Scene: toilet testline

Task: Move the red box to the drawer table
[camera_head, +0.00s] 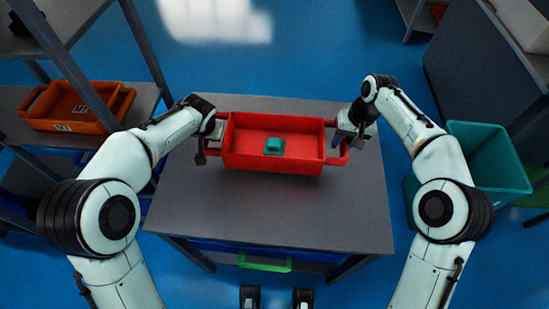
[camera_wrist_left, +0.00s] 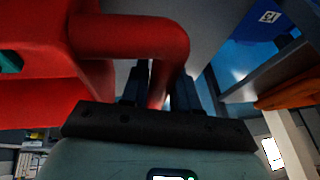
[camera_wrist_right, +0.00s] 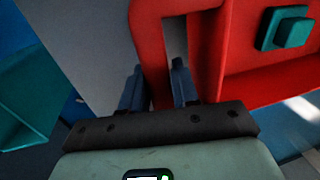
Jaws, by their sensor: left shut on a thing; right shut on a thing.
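The red box (camera_head: 240,158) is an open tray with a loop handle at each end, and a small teal block (camera_head: 274,146) lies in it. It is over the grey top of the table with a green drawer handle (camera_head: 265,263); I cannot tell whether it touches the top. My left gripper (camera_head: 212,141) is shut on the box's left handle, which shows between its fingers in the left wrist view (camera_wrist_left: 160,85). My right gripper (camera_head: 340,146) is shut on the right handle, seen between the fingers in the right wrist view (camera_wrist_right: 158,85).
An orange tray (camera_head: 75,106) sits on a shelf at the left, beside a dark frame post (camera_head: 98,85). A teal bin (camera_head: 490,158) stands right of the table. A grey cabinet (camera_head: 485,70) is at the upper right. The front of the tabletop is bare.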

